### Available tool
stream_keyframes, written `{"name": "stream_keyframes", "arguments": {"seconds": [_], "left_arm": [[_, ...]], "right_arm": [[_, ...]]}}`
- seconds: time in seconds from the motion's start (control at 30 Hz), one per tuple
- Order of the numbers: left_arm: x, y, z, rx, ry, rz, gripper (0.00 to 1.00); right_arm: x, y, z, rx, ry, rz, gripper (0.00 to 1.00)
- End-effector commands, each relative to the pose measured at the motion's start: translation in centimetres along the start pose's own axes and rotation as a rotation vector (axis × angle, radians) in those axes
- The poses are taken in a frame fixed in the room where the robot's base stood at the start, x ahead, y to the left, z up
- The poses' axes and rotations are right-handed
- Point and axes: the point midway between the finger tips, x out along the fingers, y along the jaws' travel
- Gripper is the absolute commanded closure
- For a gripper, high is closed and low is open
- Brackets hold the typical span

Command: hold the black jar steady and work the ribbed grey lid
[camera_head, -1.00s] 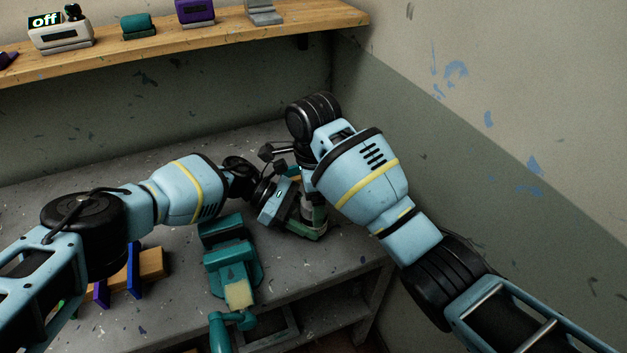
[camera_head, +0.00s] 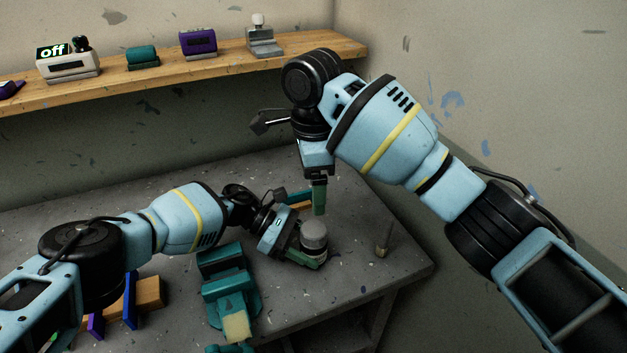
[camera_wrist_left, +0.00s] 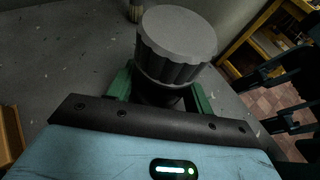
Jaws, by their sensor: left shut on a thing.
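The ribbed grey lid (camera_head: 314,233) sits on top of the black jar, which stands on the grey workbench. In the left wrist view the lid (camera_wrist_left: 177,42) is large, with a pale band below it, and the black jar (camera_wrist_left: 158,96) is mostly hidden under it. My left gripper (camera_head: 312,258) is shut on the jar low down, its green fingers on either side. My right gripper (camera_head: 319,198) points down above the lid, apart from it. Its fingers overlap in the head view, so its opening cannot be told.
A teal vise (camera_head: 229,284) stands left of the jar at the bench's front. A wooden block (camera_head: 150,291) with blue and purple pieces lies further left. A small post (camera_head: 383,240) stands to the right. A wooden shelf (camera_head: 205,72) with several devices runs along the wall.

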Motion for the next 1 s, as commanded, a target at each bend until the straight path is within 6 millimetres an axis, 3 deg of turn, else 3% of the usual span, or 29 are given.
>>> {"name": "stream_keyframes", "arguments": {"seconds": [0.47,0.5,0.63,1.0], "left_arm": [[-0.01,0.02,0.07,0.001,-0.001,0.0,0.85],[-0.01,0.02,0.07,0.001,-0.001,0.0,0.43],[-0.01,0.02,0.05,0.001,-0.001,0.0,0.26],[-0.36,0.03,0.0,0.0,0.0,0.001,0.23]], "right_arm": [[-0.14,0.0,-0.02,0.0,0.0,0.0,0.2],[-0.14,0.0,-0.02,0.0,0.0,0.0,0.2],[-0.13,0.0,-0.02,0.0,0.0,0.0,0.2],[-0.11,0.0,-0.01,0.0,0.0,0.0,0.2]]}}
